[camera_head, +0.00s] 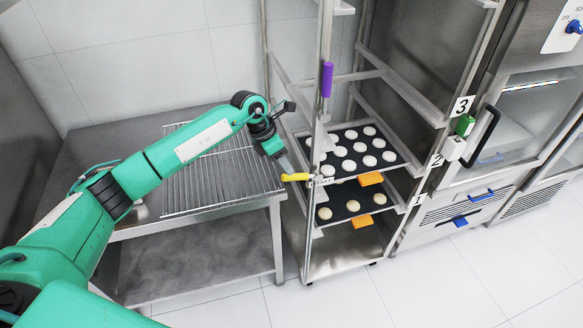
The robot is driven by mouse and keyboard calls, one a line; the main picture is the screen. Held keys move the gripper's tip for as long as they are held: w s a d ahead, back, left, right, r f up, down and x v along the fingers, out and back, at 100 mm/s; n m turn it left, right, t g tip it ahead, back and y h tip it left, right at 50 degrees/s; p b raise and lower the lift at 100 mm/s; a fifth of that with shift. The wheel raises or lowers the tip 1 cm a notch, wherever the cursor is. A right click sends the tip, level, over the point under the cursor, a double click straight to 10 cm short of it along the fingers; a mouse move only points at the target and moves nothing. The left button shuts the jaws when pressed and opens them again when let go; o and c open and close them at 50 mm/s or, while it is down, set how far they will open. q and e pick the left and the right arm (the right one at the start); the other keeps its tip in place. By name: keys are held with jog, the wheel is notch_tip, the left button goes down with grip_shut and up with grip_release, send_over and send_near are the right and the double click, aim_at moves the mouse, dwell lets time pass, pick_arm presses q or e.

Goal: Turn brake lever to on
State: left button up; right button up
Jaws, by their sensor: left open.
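A yellow lever (295,177), which I take to be the brake lever, sticks out to the left from the near upright of the metal rack (313,215). A small white label (320,182) with dark lettering sits beside it, too small to read surely. My left gripper (287,163) is open, just above the yellow lever and pointing down at it. I cannot tell whether it touches the lever. My right gripper is not in view.
The rack holds two dark trays (352,150) of round pale pieces, with orange blocks at their edges. A purple handle (327,79) is on its upright. A steel table (235,205) with a wire grate stands left. An oven (500,125) stands right. The front right floor is clear.

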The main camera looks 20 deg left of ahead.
aim_at(300, 176)
pick_arm(q)
jog(key=shift+p+x, duration=0.7)
jog(key=shift+x, duration=1.85)
grip_shut()
